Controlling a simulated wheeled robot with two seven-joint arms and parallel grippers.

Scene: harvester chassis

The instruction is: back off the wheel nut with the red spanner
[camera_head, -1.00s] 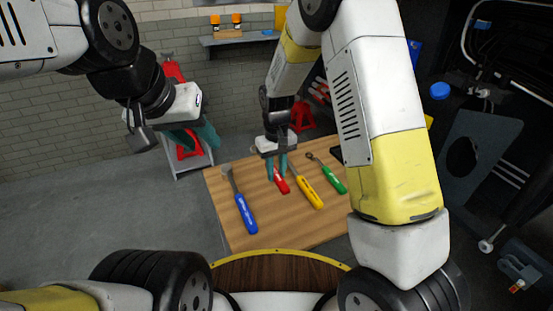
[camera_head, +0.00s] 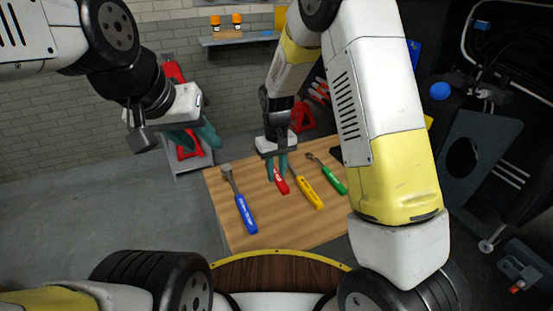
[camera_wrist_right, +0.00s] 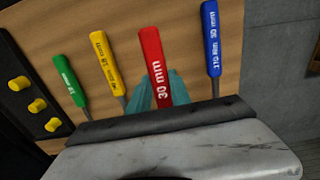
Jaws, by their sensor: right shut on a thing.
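The red spanner (camera_head: 281,183) lies among the other spanners on the wooden table; its handle also shows in the right wrist view (camera_wrist_right: 153,62), marked 30 mm. My right gripper (camera_head: 277,172) points down at it, its teal fingers closed around the handle. The spanner's head is hidden behind the gripper. My left gripper (camera_head: 204,138) is to the left, away from the table, and looks empty; its fingers are seen at an angle, so their gap is unclear. I cannot pick out the wheel nut.
A blue spanner (camera_head: 245,214) lies left of the red one, yellow (camera_head: 309,190) and green (camera_head: 333,179) ones to the right. The wooden table (camera_head: 285,226) is clear in front. A dark machine part with a blue cap (camera_head: 440,91) stands at the right. Red stands are behind.

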